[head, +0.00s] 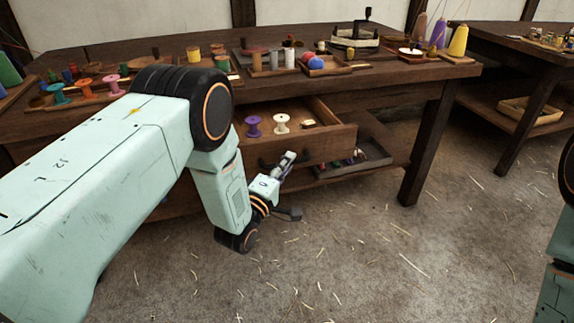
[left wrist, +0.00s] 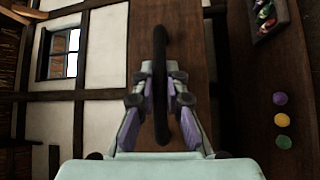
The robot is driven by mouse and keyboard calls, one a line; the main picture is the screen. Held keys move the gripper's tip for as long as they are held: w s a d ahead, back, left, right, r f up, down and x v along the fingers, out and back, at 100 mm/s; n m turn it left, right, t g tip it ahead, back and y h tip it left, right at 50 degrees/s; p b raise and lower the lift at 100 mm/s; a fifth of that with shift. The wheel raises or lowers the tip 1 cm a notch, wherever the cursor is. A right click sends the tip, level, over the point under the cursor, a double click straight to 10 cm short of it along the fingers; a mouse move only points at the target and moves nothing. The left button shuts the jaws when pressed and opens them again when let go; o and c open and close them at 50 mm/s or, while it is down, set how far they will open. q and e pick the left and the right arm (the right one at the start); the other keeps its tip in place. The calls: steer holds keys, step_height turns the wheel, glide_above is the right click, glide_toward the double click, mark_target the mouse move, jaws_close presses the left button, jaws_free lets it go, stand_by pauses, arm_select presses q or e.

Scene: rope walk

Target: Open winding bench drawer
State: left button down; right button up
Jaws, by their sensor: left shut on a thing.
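The winding bench (head: 424,92) has a wooden drawer (head: 334,146) standing out from under its top, so its inside shows. A purple spool (head: 253,125) and a cream spool (head: 281,123) stand in it. My left gripper (head: 290,160) is at the drawer front, shut on the dark handle. In the left wrist view the handle (left wrist: 160,85) runs upright between the fingers, in front of the brown drawer front. My left arm hides the drawer's left part. My right gripper is out of view.
A lower shelf tray (head: 372,162) with small items sits under the drawer. Spools, cones and trays crowd the bench top. A second table (head: 500,52) stands at the right. The straw-strewn floor (head: 400,260) in front is clear.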

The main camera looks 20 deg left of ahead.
arm_select(q)
steer(key=c, duration=1.7)
jaws_free()
steer(key=shift+o, duration=0.2)
steer(key=v, duration=1.2)
steer(key=shift+f, duration=0.1)
